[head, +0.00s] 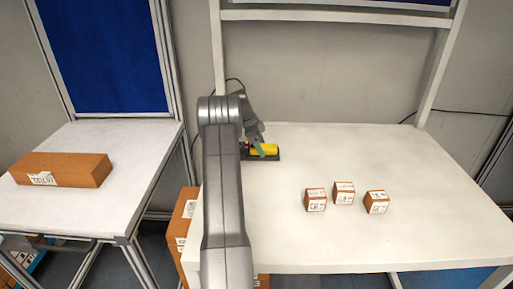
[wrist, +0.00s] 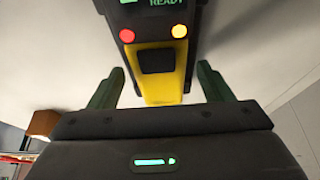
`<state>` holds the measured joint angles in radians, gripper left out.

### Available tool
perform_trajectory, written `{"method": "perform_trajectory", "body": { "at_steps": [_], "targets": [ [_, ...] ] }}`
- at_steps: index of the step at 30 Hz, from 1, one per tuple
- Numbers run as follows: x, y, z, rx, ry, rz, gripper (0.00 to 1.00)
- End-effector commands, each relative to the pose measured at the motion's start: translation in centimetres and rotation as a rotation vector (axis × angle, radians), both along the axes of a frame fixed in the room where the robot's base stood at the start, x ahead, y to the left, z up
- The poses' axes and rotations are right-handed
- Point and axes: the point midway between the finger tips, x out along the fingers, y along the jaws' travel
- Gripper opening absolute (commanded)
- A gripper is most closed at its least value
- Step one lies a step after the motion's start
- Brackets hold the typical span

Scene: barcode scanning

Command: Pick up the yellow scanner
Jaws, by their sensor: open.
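The yellow scanner (head: 264,149) lies on a dark base at the back left of the white table in the head view. It also shows in the wrist view (wrist: 166,90), yellow with a black patch, below a dark housing with a red light, a yellow light and the word READY. My gripper (wrist: 158,88) is open, its two green fingers on either side of the scanner's yellow end, with gaps visible on both sides. In the head view my gripper (head: 259,146) is at the scanner, partly hidden by my arm.
Three small labelled boxes, (head: 315,200) (head: 344,193) (head: 377,202), stand on the white table (head: 430,220). A long brown box (head: 75,170) lies on the left table (head: 110,140). Brown boxes (head: 183,220) stand below the table's left edge. The table's right side is clear.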

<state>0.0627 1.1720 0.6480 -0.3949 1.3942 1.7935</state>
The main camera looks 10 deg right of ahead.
Motion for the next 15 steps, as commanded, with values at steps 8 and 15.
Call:
{"method": "perform_trajectory", "body": {
  "at_steps": [8,15],
  "targets": [
    [-0.01,-0.13,-0.34,0.0,-0.002,0.001,0.73],
    [0.0,-0.11,-0.31,0.0,-0.002,0.001,0.26]
  ]
}}
